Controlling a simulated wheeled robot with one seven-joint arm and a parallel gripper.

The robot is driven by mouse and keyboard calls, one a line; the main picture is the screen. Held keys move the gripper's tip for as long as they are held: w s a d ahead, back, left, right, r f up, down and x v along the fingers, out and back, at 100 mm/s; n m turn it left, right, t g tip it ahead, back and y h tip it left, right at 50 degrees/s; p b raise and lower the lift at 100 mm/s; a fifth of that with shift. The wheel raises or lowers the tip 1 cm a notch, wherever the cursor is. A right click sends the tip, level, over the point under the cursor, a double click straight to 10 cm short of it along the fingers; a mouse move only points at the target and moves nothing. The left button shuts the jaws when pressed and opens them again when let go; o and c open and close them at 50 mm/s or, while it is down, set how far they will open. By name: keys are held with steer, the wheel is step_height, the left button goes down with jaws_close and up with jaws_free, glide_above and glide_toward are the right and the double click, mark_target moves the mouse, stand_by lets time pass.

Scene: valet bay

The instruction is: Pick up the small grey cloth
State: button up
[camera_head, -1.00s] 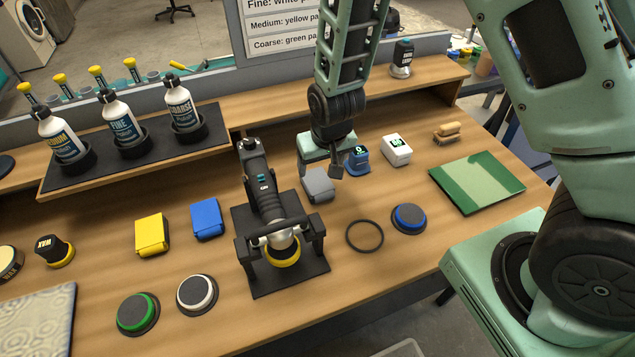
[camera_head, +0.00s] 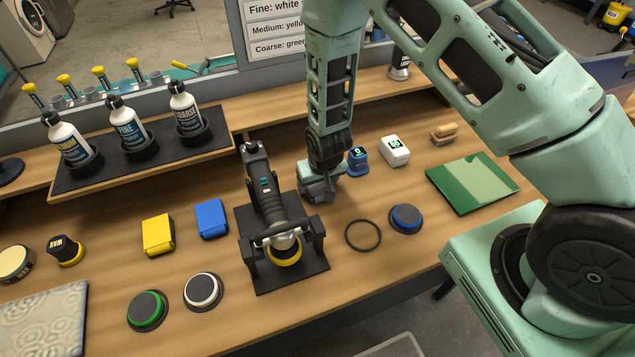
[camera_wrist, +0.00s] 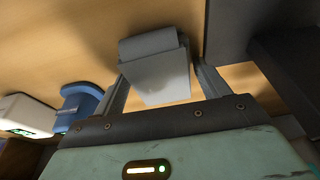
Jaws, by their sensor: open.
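The small grey cloth (camera_wrist: 155,72) is a folded grey block on the wooden bench. In the wrist view it lies between the two fingers of my gripper (camera_wrist: 158,85), which stand apart on either side of it. A gap shows at the left finger; the right finger is close to the cloth's edge, and I cannot tell whether they touch. In the head view my gripper (camera_head: 318,192) is low over the bench, just right of the polisher stand, and mostly hides the cloth.
The black polisher stand (camera_head: 308,283) is close on the left. A blue device (camera_head: 358,161) and a white device (camera_head: 395,151) stand to the right and behind. A black ring (camera_head: 363,235) and a blue-rimmed pad (camera_head: 405,218) lie in front right. Blue (camera_head: 211,219) and yellow (camera_head: 158,235) cloths lie farther left.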

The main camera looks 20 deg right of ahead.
steer(key=c, duration=0.7)
steer(key=shift+c, duration=0.2)
step_height(320, 180, up, 10)
steer(key=b, duration=0.2)
steer(key=shift+b, duration=0.4)
